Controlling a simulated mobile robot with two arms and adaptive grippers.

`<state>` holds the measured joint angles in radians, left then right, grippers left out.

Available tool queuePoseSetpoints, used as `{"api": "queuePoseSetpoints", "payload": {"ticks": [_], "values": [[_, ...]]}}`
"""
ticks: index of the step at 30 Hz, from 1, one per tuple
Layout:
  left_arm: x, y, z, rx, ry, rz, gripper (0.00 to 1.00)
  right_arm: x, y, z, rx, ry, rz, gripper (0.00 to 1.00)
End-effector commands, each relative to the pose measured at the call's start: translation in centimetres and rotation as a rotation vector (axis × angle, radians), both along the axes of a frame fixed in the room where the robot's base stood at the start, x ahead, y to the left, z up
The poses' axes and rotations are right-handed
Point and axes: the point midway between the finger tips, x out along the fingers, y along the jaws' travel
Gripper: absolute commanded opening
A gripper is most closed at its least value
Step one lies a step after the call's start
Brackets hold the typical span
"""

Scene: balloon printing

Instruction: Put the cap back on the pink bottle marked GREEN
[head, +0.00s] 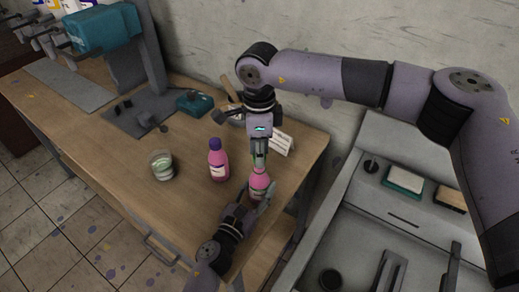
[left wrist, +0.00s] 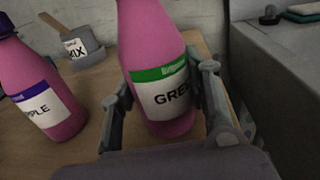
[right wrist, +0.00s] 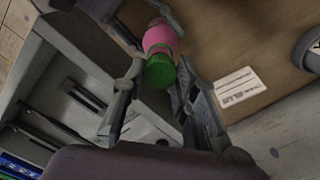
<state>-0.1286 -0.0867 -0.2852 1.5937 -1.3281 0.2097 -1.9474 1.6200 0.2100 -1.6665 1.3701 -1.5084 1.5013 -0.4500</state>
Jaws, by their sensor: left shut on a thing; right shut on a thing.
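The pink bottle marked GREEN (head: 260,184) stands upright near the table's right front edge. In the left wrist view its body (left wrist: 160,60) sits between the fingers of my left gripper (left wrist: 165,115), which is shut on it; its top is out of view. My left gripper also shows low in the head view (head: 257,200). My right gripper (head: 259,160) is directly above the bottle, pointing down. In the right wrist view the green cap (right wrist: 160,72) is between the fingers of my right gripper (right wrist: 155,95), at the bottle's top. I cannot tell whether it is threaded on.
A second pink bottle with a purple cap (head: 217,160) stands just left. A glass jar (head: 162,165) is further left. A MIX cup (left wrist: 80,48) and a white card (head: 281,143) are behind. A teal machine (head: 103,30) stands back left; a sink unit (head: 360,205) is right.

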Motion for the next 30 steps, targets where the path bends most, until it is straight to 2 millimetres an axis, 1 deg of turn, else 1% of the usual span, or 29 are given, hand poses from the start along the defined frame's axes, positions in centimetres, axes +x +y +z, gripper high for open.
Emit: {"api": "queuePoseSetpoints", "payload": {"ticks": [8,23,30], "values": [[0.0,0.0,-0.1,0.002,0.001,0.001,0.00,0.0,0.0,-1.5,0.001,0.001,0.000,0.19],[0.0,0.0,-0.1,0.002,0.001,0.001,0.00,0.0,0.0,-1.5,0.001,0.000,0.000,0.19],[0.0,0.0,-0.1,0.002,0.001,0.001,0.00,0.0,0.0,-1.9,0.001,0.000,0.001,0.19]]}}
